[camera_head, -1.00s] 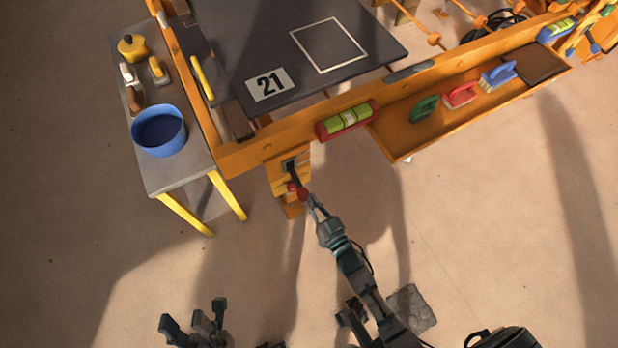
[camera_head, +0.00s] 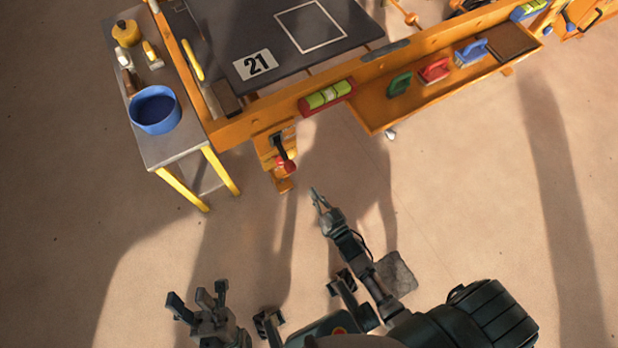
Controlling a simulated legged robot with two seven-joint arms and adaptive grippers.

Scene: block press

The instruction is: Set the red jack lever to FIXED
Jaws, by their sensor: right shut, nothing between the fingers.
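The red jack lever (camera_head: 285,165) has a dark arm and a red knob. It hangs at the front of the orange jack post (camera_head: 268,150) below the table's orange frame. I cannot read any FIXED label. My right gripper (camera_head: 316,194) is shut and empty, below and right of the red knob and clear of it. My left gripper (camera_head: 198,297) is at the bottom left with its fingers spread, open and empty, far from the lever.
A grey side table (camera_head: 165,146) on the left carries a blue pot (camera_head: 156,110). An orange tray (camera_head: 375,118) with several brushes juts out on the right.

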